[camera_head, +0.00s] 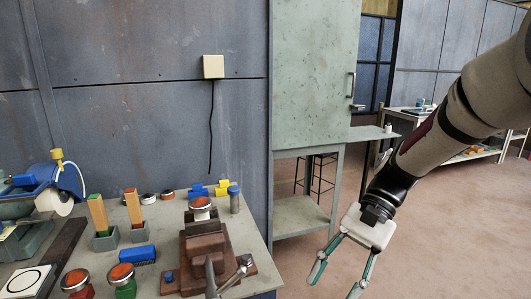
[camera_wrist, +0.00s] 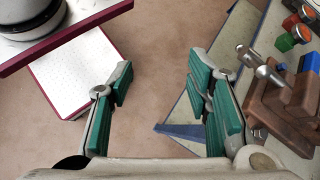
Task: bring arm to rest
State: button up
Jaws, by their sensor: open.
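My gripper (camera_head: 338,277) hangs at the end of my arm at the right of the head view, pointing down over the bare floor. It is beside the bench's right edge and apart from it. Its two green-padded fingers are spread wide. The wrist view shows the same gripper (camera_wrist: 165,100) open, with nothing between the fingers but floor.
The workbench (camera_head: 286,218) at the left carries a brown vise (camera_head: 205,250), a blue block (camera_head: 137,254), several jars and wood pieces in holders. A green cabinet (camera_head: 315,70) stands behind. The reddish floor (camera_head: 440,230) at the right is clear.

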jog(key=s+d+r+n+t+h+p, duration=0.1)
jog(key=s+d+r+n+t+h, duration=0.2)
jog(key=s+r+t, duration=0.2)
jog(key=s+d+r+n+t+h+p, duration=0.2)
jog(key=s+d+r+n+t+h, duration=0.1)
jog(key=s, duration=0.7)
notch_tip(320, 180, up, 3)
jog(key=shift+d+f+n+t+h, duration=0.15)
jog(key=shift+d+n+t+h, duration=0.25)
jog(key=shift+d+t+h, duration=0.6)
